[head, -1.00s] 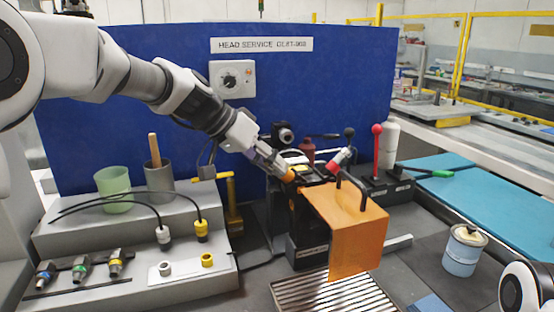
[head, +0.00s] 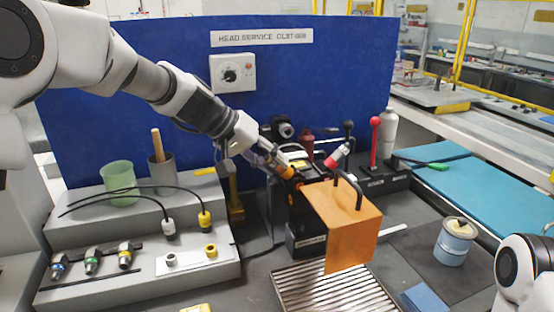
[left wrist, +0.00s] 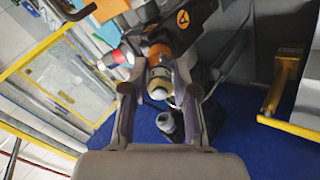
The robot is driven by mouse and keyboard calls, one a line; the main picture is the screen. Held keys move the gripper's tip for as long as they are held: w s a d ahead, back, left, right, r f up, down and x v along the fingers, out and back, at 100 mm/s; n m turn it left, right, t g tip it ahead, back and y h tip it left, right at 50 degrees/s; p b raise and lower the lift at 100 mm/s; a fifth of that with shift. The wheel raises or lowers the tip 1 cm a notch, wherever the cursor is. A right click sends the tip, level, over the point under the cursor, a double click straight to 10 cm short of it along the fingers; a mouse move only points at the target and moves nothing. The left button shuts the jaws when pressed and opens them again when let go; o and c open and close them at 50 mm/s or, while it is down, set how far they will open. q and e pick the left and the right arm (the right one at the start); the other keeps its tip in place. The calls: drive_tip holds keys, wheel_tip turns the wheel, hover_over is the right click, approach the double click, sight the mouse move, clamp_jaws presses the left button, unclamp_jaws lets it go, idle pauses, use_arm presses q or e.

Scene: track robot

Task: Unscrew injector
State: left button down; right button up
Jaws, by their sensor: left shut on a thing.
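My left gripper (head: 279,164) reaches in from the left and is shut on the injector (head: 287,172), a short cylinder with an orange collar at the upper left of the black head unit (head: 307,244). In the left wrist view, the fingers of my left gripper (left wrist: 158,92) stand either side of the injector (left wrist: 159,78), which shows an orange band and a pale rounded end. The injector's far end meets the dark unit; its seat is hidden. An orange plate (head: 343,226) hangs at the unit's front. My right gripper is out of view.
On the grey stepped stand at left are a green cup (head: 119,182), a grey cup (head: 162,174), two cabled connectors and several ringed nozzles (head: 91,262). A slatted grate (head: 322,292) lies in front. A red-knobbed lever (head: 375,143) and blue can (head: 455,243) stand right.

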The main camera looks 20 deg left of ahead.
use_arm(q)
drive_tip(key=shift+r+n+p, duration=0.1)
drive_tip(key=shift+n+p, duration=0.3)
drive_tip(key=shift+p, duration=0.15)
drive_tip(key=n+p, duration=0.5)
drive_tip(key=shift+n, duration=0.4)
drive_tip(key=n+p, duration=0.4)
drive_tip(key=shift+n+p, duration=0.3)
drive_tip(key=shift+n, duration=0.4)
